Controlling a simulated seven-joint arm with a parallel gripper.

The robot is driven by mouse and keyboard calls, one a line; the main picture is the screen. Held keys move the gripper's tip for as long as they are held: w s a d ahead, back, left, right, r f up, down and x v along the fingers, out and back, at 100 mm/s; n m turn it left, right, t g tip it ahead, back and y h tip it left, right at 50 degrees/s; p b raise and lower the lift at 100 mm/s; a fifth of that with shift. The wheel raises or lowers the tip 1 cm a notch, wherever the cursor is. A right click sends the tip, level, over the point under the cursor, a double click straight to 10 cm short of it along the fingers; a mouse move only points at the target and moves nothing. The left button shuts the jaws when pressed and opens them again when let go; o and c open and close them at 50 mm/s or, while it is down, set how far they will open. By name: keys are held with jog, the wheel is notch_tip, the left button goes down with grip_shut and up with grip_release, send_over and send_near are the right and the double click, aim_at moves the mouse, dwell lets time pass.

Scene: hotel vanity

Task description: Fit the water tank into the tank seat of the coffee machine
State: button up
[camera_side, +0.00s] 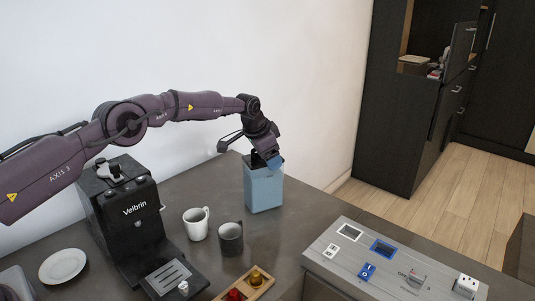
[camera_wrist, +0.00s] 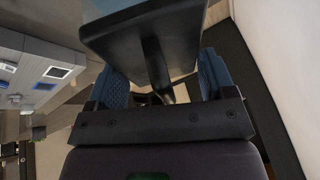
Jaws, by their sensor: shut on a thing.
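The water tank (camera_side: 265,190) is a blue, box-shaped container with a dark top, upright near the back of the counter. My gripper (camera_side: 266,161) is over its top and shut on it. I cannot tell whether its base touches the counter. In the wrist view, my gripper (camera_wrist: 163,90) has blue ribbed fingers on both sides of a dark upright part below a dark flat piece (camera_wrist: 145,30), apparently the tank's top. The black coffee machine (camera_side: 135,208), marked Velbrin, stands at the left. Its tank seat is not clearly visible.
A white mug (camera_side: 196,224) and a dark grey mug (camera_side: 231,239) stand between machine and tank. A wooden tray (camera_side: 246,288) with coloured capsules lies at the front. A grey panel (camera_side: 350,262) with switches and sockets is at the right. A white plate (camera_side: 62,266) lies left.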

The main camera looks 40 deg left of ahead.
jog(key=o, duration=1.5)
jog(key=shift+f, duration=0.1)
jog(key=shift+o, duration=0.2)
